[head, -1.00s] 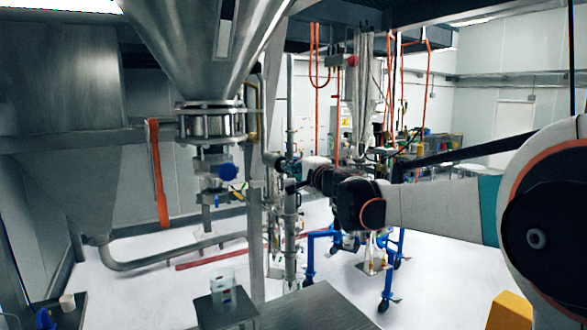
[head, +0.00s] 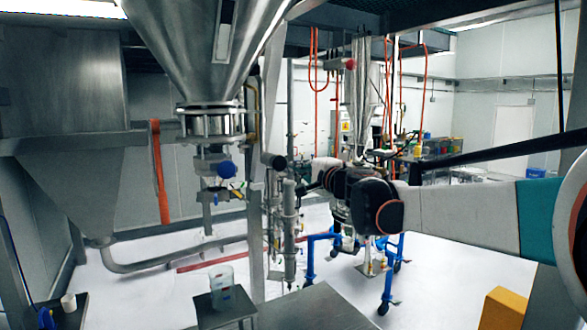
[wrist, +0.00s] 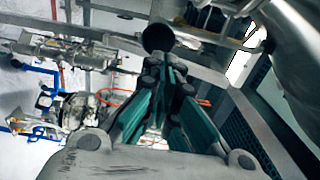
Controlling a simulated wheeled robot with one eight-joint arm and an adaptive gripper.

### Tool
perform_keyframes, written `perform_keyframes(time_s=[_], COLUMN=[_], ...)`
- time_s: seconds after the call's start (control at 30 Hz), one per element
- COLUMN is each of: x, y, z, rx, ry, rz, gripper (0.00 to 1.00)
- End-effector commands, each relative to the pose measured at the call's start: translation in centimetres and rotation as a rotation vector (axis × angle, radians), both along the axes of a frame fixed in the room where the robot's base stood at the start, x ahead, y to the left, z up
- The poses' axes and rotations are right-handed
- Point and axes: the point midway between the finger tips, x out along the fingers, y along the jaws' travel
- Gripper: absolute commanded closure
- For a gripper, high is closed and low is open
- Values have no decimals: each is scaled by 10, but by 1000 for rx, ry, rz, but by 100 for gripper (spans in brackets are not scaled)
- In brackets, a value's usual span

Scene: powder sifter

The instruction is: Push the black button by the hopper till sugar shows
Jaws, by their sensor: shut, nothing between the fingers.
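The steel hopper (head: 190,50) hangs at the upper left of the head view. A round black part, which looks like the black button (head: 277,161), is on the post right of the hopper's outlet. It also shows in the wrist view (wrist: 157,38), just beyond my fingertips. My gripper (head: 299,187) is shut and empty, a little right of and below the button in the head view. In the wrist view its teal fingers (wrist: 166,72) meet near the button. I cannot tell whether they touch it. I see no sugar.
A clear beaker (head: 222,287) stands on a small dark stand below the outlet. A blue knob (head: 227,169) is on the outlet. A blue wheeled frame (head: 310,258) stands behind my arm. White floor is open at the right.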

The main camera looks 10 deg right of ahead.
Motion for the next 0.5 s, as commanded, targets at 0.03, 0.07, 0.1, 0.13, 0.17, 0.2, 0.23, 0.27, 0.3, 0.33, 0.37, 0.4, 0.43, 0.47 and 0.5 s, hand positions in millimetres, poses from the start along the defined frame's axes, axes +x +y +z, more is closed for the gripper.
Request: perform_keyframes(time_s=[0.03, 0.07, 0.1, 0.13, 0.17, 0.2, 0.23, 0.27, 0.3, 0.33, 0.37, 0.4, 0.43, 0.47, 0.5], x=[-10, -16, -22, -27, -32, -38, -42, -46, -50, -53, -55, -58, -60, -61, -63], y=[-4, -5, -8, -10, -11, -13, -14, -16, -17, -18, -19, -20, -20, -21, -21], z=[-2, -2, -2, -2, -2, -2, -2, -2, -1, -1, -1, -1, -1, -1, -1], rx=[0, 0, 0, 0, 0, 0, 0, 0, 0, 0, 0, 0, 0, 0, 0], ry=[0, 0, 0, 0, 0, 0, 0, 0, 0, 0, 0, 0, 0, 0, 0], rz=[-1, -1, 0, 0, -1, -1, -1, -1, 0, 0, 0, 0, 0, 0, 0], gripper=[100, 100, 100, 100, 100, 100, 100, 100, 100, 100, 100, 100, 100, 100, 100])
